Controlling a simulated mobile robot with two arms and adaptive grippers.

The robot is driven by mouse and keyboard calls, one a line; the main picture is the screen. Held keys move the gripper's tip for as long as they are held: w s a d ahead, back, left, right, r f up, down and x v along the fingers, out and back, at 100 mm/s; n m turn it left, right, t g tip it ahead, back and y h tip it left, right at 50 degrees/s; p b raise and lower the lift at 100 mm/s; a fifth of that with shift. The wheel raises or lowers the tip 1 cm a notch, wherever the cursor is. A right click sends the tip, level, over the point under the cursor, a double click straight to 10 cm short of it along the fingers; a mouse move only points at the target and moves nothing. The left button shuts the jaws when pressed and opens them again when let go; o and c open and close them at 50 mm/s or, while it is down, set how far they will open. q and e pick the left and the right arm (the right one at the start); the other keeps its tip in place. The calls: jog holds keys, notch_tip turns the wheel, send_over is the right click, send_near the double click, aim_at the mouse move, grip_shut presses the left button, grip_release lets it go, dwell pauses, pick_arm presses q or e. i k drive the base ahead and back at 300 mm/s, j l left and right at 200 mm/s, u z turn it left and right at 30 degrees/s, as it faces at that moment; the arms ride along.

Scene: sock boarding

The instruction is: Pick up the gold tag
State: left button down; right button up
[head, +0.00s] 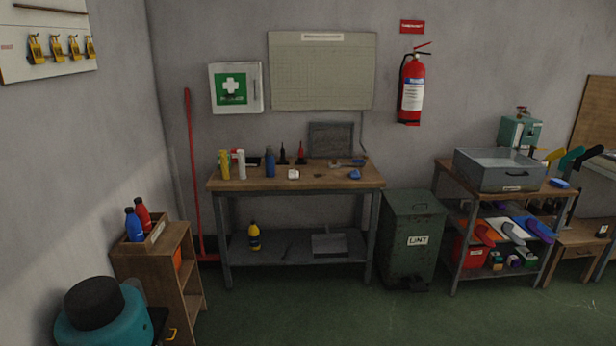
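No thing here can be told for certain as the gold tag. Several yellow tag-like pieces (74,47) with dark parts hang in a row on a white board (50,20) on the wall at the upper left. They are too small to read. A small yellow piece (172,334) shows at the bottom left, partly cut off by the frame edge; I cannot tell what it is. Neither of my grippers is in view.
A workbench (330,182) with bottles and tools stands against the back wall. Left of it is a wooden shelf (150,262) and a teal object with a black top (75,325). A green LINT bin (410,225) and a metal cart (450,185) stand right. Green floor is open in front.

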aim_at(90, 49)
jog(key=i+l+z, duration=0.35)
jog(key=i+z, duration=0.35)
jog(key=i, duration=0.15)
jog(key=i+l+z, duration=0.1)
jog(key=i+z, duration=0.25)
jog(key=i+u, duration=0.3)
jog(key=i, duration=0.2)
jog(key=i+u, duration=0.3)
jog(key=i, duration=0.2)
jog(key=i+l+u, duration=0.25)
jog(key=i, duration=0.25)
jog(key=i+l+u, duration=0.3)
jog(key=i, duration=0.15)
jog(key=i+j+u, duration=0.3)
jog(key=u, duration=0.2)
jog(key=i+j+u, duration=0.2)
jog(key=u, duration=0.25)
jog(key=i+u, duration=0.8)
jog(key=u, duration=0.15)
jog(key=i+l+u, duration=0.2)
jog(key=i+u, duration=0.15)
jog(key=u, duration=0.15)
